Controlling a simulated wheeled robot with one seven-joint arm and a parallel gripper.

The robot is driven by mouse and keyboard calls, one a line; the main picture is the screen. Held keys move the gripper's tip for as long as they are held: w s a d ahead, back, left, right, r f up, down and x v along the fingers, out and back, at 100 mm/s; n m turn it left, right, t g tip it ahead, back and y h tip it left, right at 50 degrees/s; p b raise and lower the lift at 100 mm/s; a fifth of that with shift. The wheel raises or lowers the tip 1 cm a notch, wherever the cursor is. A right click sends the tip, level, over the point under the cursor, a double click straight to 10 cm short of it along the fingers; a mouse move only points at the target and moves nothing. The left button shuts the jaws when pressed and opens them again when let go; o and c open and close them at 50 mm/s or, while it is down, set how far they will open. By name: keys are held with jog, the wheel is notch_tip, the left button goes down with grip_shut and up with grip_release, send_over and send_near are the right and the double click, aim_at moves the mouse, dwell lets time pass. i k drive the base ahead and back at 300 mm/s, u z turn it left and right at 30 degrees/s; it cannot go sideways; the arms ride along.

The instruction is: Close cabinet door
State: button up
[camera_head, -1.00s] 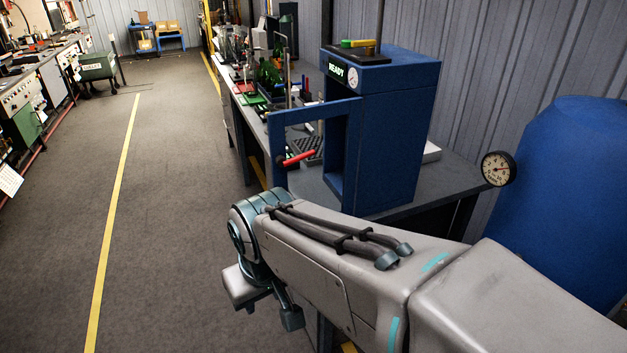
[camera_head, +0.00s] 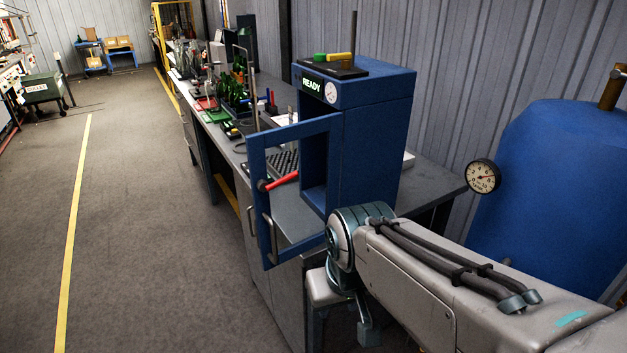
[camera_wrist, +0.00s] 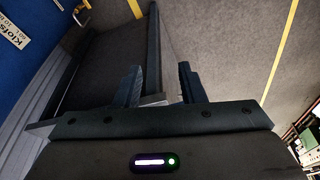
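The blue cabinet (camera_head: 374,155) stands on the grey bench, with a lit "READY" sign and a dial on its front. Its door (camera_head: 256,200), a blue frame with an open middle and a red handle (camera_head: 281,181), stands swung open to the left. My gripper hangs below my wrist, in front of the cabinet and to the right of the door; its fingertips are not clear in the head view. In the wrist view my gripper (camera_wrist: 160,75) is open, its two dark fingers apart. A dark bar, seemingly a door edge, shows between them; contact cannot be told.
The grey bench (camera_head: 428,186) carries bottles and tools behind the door. A blue tank (camera_head: 550,185) with a gauge (camera_head: 482,177) stands at the right. The floor (camera_head: 150,230) to the left is clear, with a yellow line.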

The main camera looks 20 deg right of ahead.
aim_at(256, 144)
jog(key=i, duration=0.5)
jog(key=z, duration=0.95)
jog(key=k, duration=0.9)
jog(key=u, duration=0.85)
